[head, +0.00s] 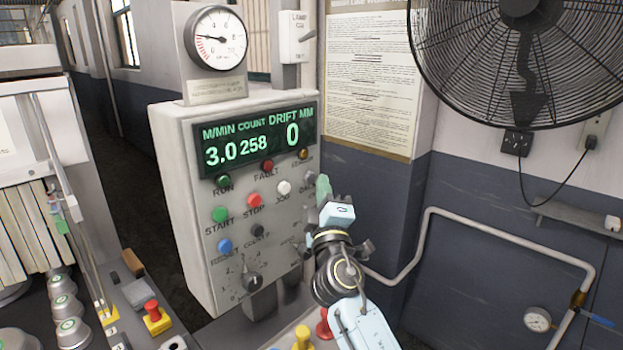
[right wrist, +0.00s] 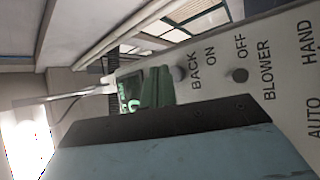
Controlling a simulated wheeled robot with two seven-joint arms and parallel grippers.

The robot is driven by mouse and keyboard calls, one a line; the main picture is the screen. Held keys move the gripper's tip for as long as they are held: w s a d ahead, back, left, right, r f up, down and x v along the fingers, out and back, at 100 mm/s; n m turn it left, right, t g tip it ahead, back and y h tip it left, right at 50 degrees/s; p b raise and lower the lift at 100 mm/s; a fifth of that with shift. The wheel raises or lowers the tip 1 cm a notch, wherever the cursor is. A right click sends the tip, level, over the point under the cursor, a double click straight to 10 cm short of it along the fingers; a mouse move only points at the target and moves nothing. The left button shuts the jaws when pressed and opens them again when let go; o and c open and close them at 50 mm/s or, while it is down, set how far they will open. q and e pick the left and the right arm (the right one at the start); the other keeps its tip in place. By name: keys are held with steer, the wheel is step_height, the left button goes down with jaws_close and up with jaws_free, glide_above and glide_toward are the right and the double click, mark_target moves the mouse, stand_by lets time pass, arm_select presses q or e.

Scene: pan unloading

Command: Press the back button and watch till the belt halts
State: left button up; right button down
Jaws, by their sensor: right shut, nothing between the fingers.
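The control panel (head: 165,170) faces me, with a lit display (head: 257,141) reading 3.0 M/MIN, COUNT 258 and DRIFT 0 MM. My right gripper (head: 323,188) is shut and empty, its green fingers upright just in front of the panel's right edge. The back button (head: 309,182) is a small grey button at the right end of the upper row, partly beside the fingers. In the right wrist view the back button (right wrist: 180,73) shows beside its BACK label, close to the green fingers (right wrist: 152,88). I cannot tell whether they touch.
A pressure-style dial (head: 216,38) stands on the panel. A black fan (head: 520,60) and a pipe (head: 500,230) are on the right wall. Silver domed parts (head: 66,308) and a red button on a yellow base (head: 155,315) are at lower left.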

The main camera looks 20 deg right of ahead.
steer(key=shift+w, duration=0.15)
steer(key=shift+w+a+b, duration=0.15)
steer(key=shift+w+b, duration=0.1)
steer(key=shift+b, duration=0.1)
steer(key=shift+w+a+b, duration=0.15)
steer(key=shift+w+b, duration=0.15)
steer(key=shift+w, duration=0.1)
stand_by(0.8)
steer(key=shift+s, duration=0.1)
steer(key=shift+s+d+p, duration=0.3)
steer(key=shift+s, duration=0.4)
steer(key=shift+s+d+p, duration=0.25)
steer(key=shift+s+d, duration=0.1)
steer(key=shift+s, duration=0.45)
steer(key=shift+s+d+p, duration=0.25)
steer(key=shift+s+d, duration=0.05)
steer(key=shift+s, duration=0.45)
steer(key=shift+s+d+p, duration=0.25)
steer(key=shift+s+d, duration=0.1)
steer(key=shift+s, duration=0.45)
